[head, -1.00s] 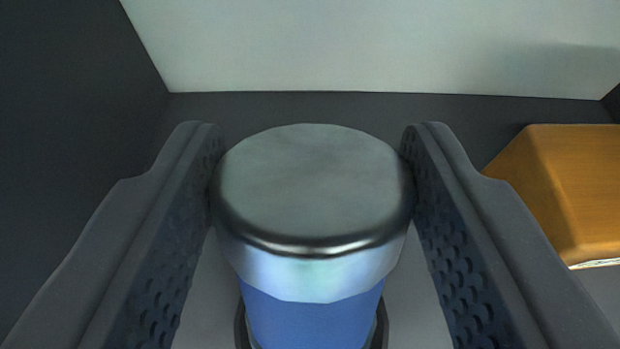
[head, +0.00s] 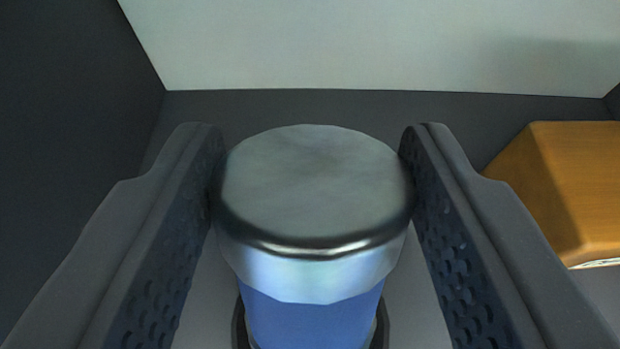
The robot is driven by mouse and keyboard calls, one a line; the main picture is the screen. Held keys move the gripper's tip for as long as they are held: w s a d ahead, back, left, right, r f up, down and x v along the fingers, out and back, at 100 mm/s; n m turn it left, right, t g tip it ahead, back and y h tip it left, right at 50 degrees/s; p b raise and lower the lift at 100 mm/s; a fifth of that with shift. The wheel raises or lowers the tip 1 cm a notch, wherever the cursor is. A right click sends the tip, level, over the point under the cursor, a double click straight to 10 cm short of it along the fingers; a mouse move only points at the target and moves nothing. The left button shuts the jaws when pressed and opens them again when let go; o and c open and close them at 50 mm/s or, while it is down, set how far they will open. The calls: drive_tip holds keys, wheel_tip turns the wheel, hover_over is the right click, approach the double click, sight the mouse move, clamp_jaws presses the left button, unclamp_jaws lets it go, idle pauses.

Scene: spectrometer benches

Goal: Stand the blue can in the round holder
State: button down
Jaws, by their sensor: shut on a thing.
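The blue can (head: 312,322) has a silver top and stands upright in the middle of the head view. My gripper (head: 312,165) is shut on it, with one dark finger pressed to each side near the silver cap. A dark round rim, the round holder (head: 238,325), shows around the lower part of the can at the bottom edge of the view. The can's base is hidden, so I cannot tell whether it rests on the holder's floor.
An orange-brown block (head: 575,185) lies to the right, close to the right finger. A dark wall (head: 70,90) rises on the left. A pale surface (head: 370,45) spans the back beyond a dark strip. Grey floor shows around the holder.

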drive_tip(key=shift+f, duration=0.6)
drive_tip(key=c, duration=1)
unclamp_jaws()
drive_tip(key=shift+o, duration=0.2)
drive_tip(key=shift+s, duration=0.1)
drive_tip(key=v, duration=1)
drive_tip(key=shift+s, duration=0.4)
drive_tip(key=shift+r, duration=0.1)
